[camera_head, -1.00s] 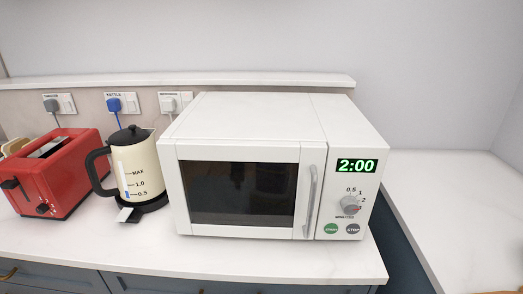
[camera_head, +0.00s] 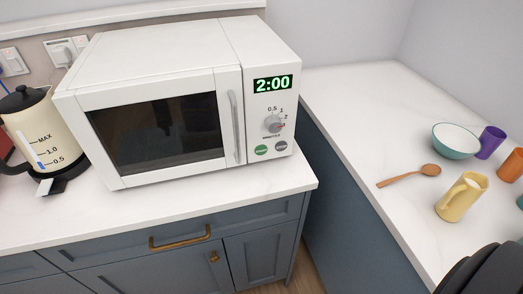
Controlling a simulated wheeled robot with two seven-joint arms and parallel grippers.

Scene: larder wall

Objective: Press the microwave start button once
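A white microwave (camera_head: 170,52) stands on the white counter with its door closed. Its green display (camera_head: 273,83) reads 2:00. The minutes dial (camera_head: 272,123) sits below the display. The green start button (camera_head: 262,150) is at the lower left of the control panel, and the grey stop button (camera_head: 281,146) is beside it on the right. Neither of my grippers shows in the head view. A dark rounded shape cuts into the lower right corner; I cannot tell whether it is part of me.
A cream kettle (camera_head: 36,130) stands left of the microwave. On the right counter are a teal bowl (camera_head: 456,147), a wooden spoon (camera_head: 410,175), a yellow jug (camera_head: 461,198), a purple cup (camera_head: 490,142) and an orange cup (camera_head: 511,165). The counter in front of the microwave is clear.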

